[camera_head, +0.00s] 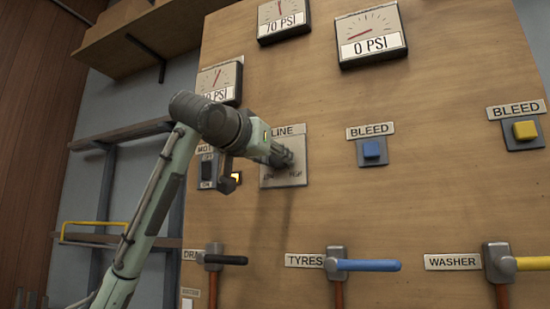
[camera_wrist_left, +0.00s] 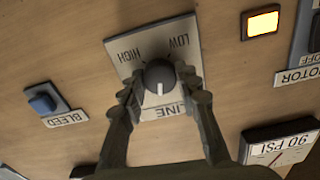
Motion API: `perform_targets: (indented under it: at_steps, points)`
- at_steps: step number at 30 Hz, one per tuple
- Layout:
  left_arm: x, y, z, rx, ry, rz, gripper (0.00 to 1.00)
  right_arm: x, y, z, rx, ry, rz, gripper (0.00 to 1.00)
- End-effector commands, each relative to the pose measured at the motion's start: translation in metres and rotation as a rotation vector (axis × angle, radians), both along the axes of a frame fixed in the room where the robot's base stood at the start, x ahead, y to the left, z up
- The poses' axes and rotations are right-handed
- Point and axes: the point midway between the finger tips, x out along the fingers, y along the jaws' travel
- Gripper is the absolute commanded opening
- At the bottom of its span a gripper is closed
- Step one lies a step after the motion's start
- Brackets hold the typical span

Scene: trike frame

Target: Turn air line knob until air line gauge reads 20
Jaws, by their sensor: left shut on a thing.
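The air line knob (camera_wrist_left: 159,77) is dark and round with a white mark. It sits on a grey plate (camera_wrist_left: 122,49) marked LOW and HIGH, below a sign ending in LINE (camera_head: 291,131). My left gripper (camera_head: 283,157) is shut on the knob, one finger on each side in the left wrist view (camera_wrist_left: 160,90). A white dial gauge (camera_head: 222,76) at upper left is partly hidden by my arm, so its first digit is covered. In the wrist view it is upside down (camera_wrist_left: 285,140) and seems to read 90 PSI. My right gripper is not in view.
Other gauges read 70 PSI (camera_head: 284,22) and 0 PSI (camera_head: 372,46). A lit yellow button (camera_head: 237,178) and a MOTOR switch (camera_head: 208,172) are left of the knob. Blue (camera_head: 371,149) and yellow (camera_head: 525,130) BLEED buttons are to the right. Several valve handles line the panel below.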

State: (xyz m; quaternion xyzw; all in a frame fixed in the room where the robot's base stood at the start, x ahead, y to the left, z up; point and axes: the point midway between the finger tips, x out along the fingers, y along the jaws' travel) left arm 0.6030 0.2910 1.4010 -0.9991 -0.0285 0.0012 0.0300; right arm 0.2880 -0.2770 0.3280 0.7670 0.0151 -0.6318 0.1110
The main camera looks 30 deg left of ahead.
Motion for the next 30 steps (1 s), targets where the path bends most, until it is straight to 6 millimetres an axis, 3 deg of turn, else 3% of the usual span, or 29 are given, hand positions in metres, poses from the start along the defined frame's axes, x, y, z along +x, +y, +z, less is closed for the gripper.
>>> perform_targets:
  at_steps: [2, 14, 30]
  points:
    - [0.0, 0.0, 0.0, 0.0, 0.0, 0.0, 0.03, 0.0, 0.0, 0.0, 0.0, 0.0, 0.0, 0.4]
    - [0.0, 0.0, -0.001, -0.079, -0.003, -0.001, 0.03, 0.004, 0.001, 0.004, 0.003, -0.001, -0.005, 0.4]
    - [0.0, -0.001, -0.002, -0.539, -0.03, -0.004, 0.03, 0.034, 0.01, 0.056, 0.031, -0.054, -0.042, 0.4]
